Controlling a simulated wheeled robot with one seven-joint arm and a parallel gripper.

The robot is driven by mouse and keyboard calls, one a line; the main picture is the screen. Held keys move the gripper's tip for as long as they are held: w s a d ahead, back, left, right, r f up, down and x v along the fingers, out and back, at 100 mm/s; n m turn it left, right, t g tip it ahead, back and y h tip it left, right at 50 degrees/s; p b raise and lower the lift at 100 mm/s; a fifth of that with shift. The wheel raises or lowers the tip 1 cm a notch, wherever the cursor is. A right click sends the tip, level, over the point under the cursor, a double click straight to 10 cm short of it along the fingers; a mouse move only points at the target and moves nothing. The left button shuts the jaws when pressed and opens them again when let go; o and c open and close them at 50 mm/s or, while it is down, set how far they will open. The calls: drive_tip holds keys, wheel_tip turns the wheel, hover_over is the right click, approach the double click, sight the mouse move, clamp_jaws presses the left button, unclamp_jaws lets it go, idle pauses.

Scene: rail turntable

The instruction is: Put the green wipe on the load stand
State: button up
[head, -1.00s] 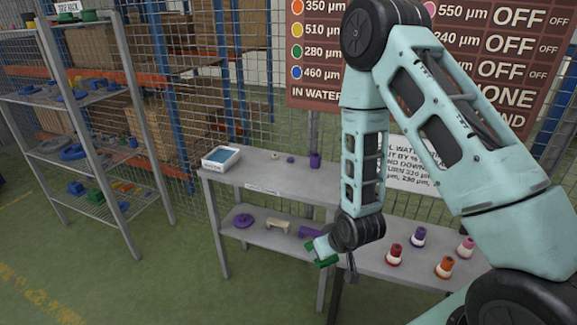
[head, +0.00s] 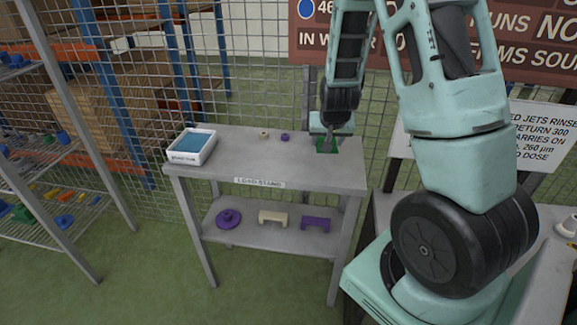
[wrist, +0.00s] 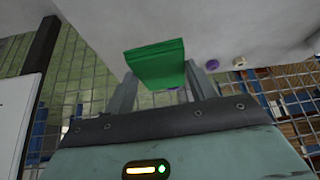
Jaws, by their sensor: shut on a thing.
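The green wipe (head: 325,148) is between the fingers of my gripper (head: 327,141), over the right end of the load stand's top shelf. In the wrist view the wipe (wrist: 156,64) is a flat green block between the two grey fingers (wrist: 163,88), with the grey stand surface (wrist: 110,25) beyond it. I cannot tell whether the wipe touches the shelf. The load stand (head: 240,165) is a grey two-level table with a label on its front edge. My gripper hides part of the shelf's right end.
A white tray with blue contents (head: 178,158) stands at the shelf's left end. A small beige piece (head: 264,133) and a purple ring (head: 285,137) lie behind. Purple and beige parts (head: 273,217) sit on the lower shelf. The top's middle is clear. Wire mesh stands behind.

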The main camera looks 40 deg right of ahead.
sight(336, 142)
drive_tip(key=d, duration=0.1)
drive_tip(key=m, duration=0.1)
drive_tip(key=s+d+r+b, duration=0.1)
drive_tip(key=shift+d+g+h, duration=0.3)
drive_tip(key=shift+d, duration=0.05)
drive_tip(key=shift+s+d+f+m, duration=0.1)
drive_tip(key=shift+f+m, duration=0.15)
drive_tip(key=shift+m, duration=0.05)
wheel_tip(336, 142, down, 9)
drive_tip(key=shift+f+b, duration=0.15)
drive_tip(key=shift+b, duration=0.6)
drive_tip(key=shift+f, duration=0.15)
drive_tip(key=o, duration=0.9)
